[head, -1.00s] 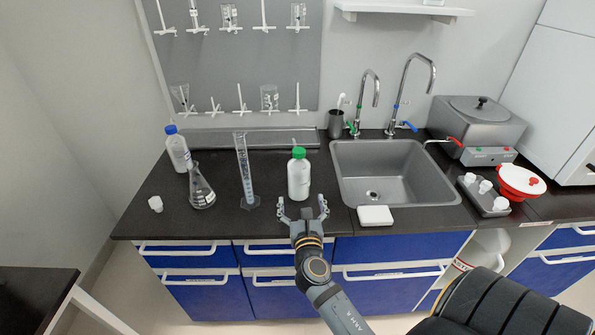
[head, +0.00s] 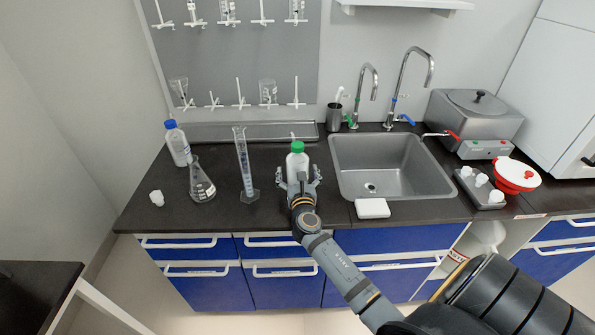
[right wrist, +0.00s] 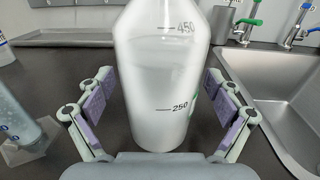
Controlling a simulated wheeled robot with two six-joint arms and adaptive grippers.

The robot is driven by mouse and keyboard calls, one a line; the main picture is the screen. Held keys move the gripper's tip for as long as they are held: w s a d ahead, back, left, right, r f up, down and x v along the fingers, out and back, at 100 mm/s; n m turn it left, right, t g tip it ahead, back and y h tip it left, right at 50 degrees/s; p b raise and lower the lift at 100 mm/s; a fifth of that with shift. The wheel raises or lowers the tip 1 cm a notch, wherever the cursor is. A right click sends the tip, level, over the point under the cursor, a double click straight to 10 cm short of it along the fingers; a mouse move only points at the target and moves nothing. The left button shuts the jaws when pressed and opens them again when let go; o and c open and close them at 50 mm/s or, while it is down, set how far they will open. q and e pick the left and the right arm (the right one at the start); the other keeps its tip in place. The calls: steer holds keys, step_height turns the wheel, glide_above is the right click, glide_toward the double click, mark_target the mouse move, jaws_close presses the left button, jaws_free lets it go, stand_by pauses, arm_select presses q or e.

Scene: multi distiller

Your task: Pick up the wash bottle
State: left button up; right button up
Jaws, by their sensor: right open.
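The wash bottle (head: 297,161) is white with a green cap and stands upright on the dark counter, left of the sink. It also fills the middle of the right wrist view (right wrist: 162,85), where the marks 450 and 250 show. My right gripper (head: 298,176) is open, with one finger on each side of the bottle's lower body. In the right wrist view (right wrist: 160,118) there are gaps between the finger pads and the bottle. My left gripper is not in view.
A graduated cylinder (head: 244,165), a flask (head: 201,186) and a blue-capped bottle (head: 178,146) stand to the left. The sink (head: 388,165) is to the right, with a white block (head: 372,208) at its front edge. The counter's front left is mostly clear.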

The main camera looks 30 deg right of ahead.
steer(key=c, duration=1)
steer(key=shift+o, duration=0.2)
steer(key=shift+r, duration=0.1)
